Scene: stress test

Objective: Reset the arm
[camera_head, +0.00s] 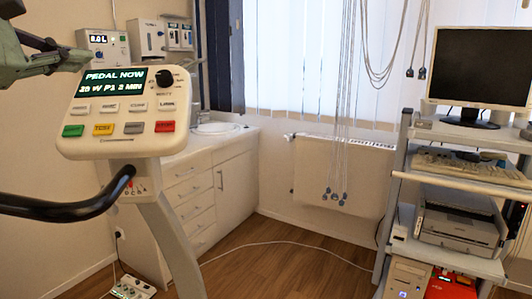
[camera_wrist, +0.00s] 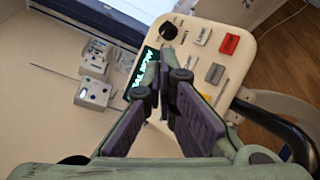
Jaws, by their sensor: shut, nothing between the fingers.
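My gripper (camera_head: 80,57) is at the upper left of the head view, at the upper left corner of a cream control panel (camera_head: 118,142). It is shut and empty. In the wrist view its dark fingers (camera_wrist: 162,70) come together in front of the panel (camera_wrist: 220,57) and hide part of it. I cannot tell whether the fingertips touch the panel. The panel's screen (camera_head: 108,80) reads "PEDAL NOW". It has a black knob (camera_head: 167,77), and green, yellow, grey and red buttons along its lower edge.
A black handlebar (camera_head: 70,209) curves below the panel. Wall devices (camera_head: 104,46) hang behind it. A white cabinet with a sink (camera_head: 216,128) stands in the corner. Cords hang before the window. A trolley (camera_head: 458,185) with monitor, keyboard and printer stands at right. Wooden floor is open between.

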